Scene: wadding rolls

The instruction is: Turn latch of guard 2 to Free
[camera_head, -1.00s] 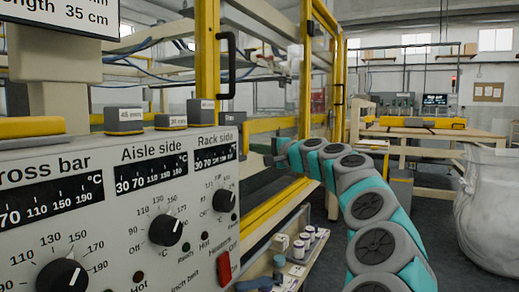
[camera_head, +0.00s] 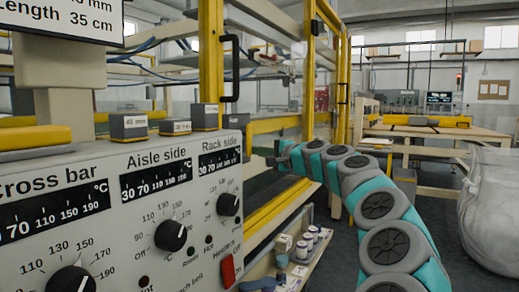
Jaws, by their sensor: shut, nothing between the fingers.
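My arm reaches in from the lower right. My gripper (camera_head: 271,161) is small and dark at its far end, in front of the yellow-framed machine, and looks shut and empty. A yellow guard frame (camera_head: 211,65) with a black handle (camera_head: 233,68) stands left of and above my gripper. Another yellow guard frame (camera_head: 308,75) with a smaller dark handle stands further back to the right. No guard number and no "Free" mark can be read, so I cannot tell which is guard 2. I cannot make out its latch.
A grey control panel (camera_head: 125,228) with knobs and a red switch fills the lower left, small labelled blocks on top. A low shelf (camera_head: 300,268) with jars and small items lies below my gripper. A large translucent bag (camera_head: 490,210) stands at right. Dark floor between is clear.

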